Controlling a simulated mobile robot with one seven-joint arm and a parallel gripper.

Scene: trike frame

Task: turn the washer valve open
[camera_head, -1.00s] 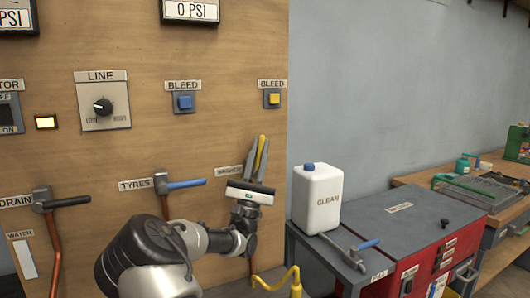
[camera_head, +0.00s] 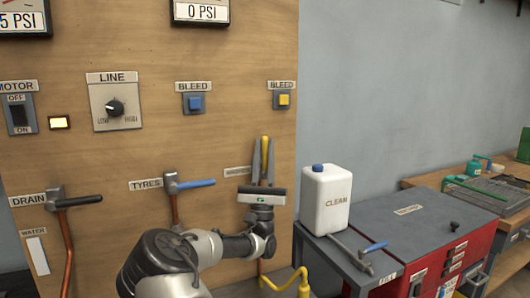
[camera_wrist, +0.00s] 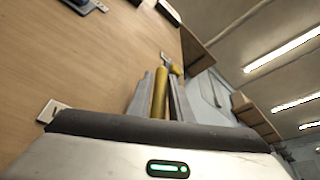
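The washer valve's yellow handle (camera_head: 265,147) stands about upright on the wooden panel, right of a small label (camera_head: 238,171) that is partly blurred. My gripper (camera_head: 264,158) points upward with one grey finger on each side of the handle. In the wrist view the yellow handle (camera_wrist: 160,95) runs between the two fingers (camera_wrist: 161,88), which look closed on it. The valve body is hidden behind my gripper and wrist. A yellow hose (camera_head: 290,280) shows below it.
The tyres valve with a blue handle (camera_head: 196,184) is close on the left; the drain valve (camera_head: 75,202) is farther left. A white CLEAN jug (camera_head: 325,205) stands on a grey bench (camera_head: 400,235) to the right. The yellow bleed button (camera_head: 284,100) is above.

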